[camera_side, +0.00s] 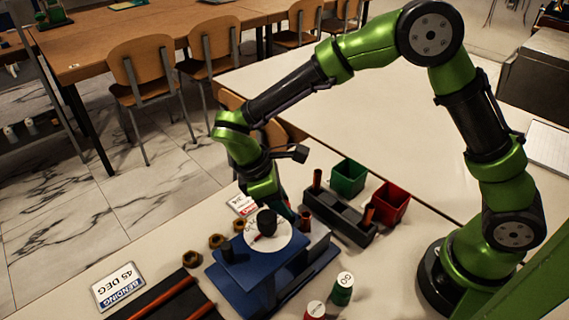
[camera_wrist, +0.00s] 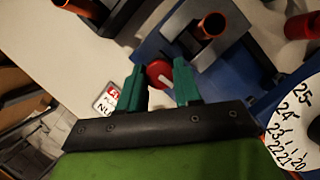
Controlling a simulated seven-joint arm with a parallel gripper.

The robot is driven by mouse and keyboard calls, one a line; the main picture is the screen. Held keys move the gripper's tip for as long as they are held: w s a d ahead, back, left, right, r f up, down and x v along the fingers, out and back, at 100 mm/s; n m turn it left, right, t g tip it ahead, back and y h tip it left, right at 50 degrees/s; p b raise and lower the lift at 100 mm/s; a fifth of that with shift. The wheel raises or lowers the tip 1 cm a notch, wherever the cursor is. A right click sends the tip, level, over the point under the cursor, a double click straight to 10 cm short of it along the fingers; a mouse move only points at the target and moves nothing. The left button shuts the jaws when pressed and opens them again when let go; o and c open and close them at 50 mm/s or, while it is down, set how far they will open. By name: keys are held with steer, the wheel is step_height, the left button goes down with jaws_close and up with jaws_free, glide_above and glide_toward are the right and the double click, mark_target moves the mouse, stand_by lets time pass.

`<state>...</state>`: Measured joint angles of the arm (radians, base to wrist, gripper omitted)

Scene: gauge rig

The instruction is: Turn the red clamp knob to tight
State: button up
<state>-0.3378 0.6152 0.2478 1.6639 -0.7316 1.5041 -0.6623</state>
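The red clamp knob (camera_wrist: 158,74) is round with a white line on it. It shows in the wrist view between the two green fingers of my gripper (camera_wrist: 159,68). The fingers are apart, with a gap visible on each side of the knob; I cannot tell how far above it they are. In the side view my gripper (camera_side: 286,211) is low behind the white dial (camera_side: 279,236), and the knob is hidden there. The dial also shows in the wrist view (camera_wrist: 299,131) with numbers on its edge. A copper tube (camera_wrist: 212,24) stands beyond the knob.
The blue fixture (camera_side: 237,270) carries the dial. A black rack (camera_side: 342,217) with tubes, a green bin (camera_side: 348,179) and a red bin (camera_side: 389,206) stand behind. Brass nuts (camera_side: 192,259), a bending sign (camera_side: 118,286) and a green GO cylinder (camera_side: 342,290) are nearby.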

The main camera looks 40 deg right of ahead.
steer(key=c, duration=0.4)
steer(key=shift+o, duration=0.2)
steer(key=shift+m+g, duration=0.4)
steer(key=shift+m, duration=0.6)
steer(key=o, duration=0.7)
steer(key=shift+o, duration=0.2)
steer(key=shift+r+y, duration=0.1)
steer(key=shift+y, duration=0.2)
steer(key=v, duration=1.6)
steer(key=shift+a+r, duration=0.15)
steer(key=shift+r, duration=0.15)
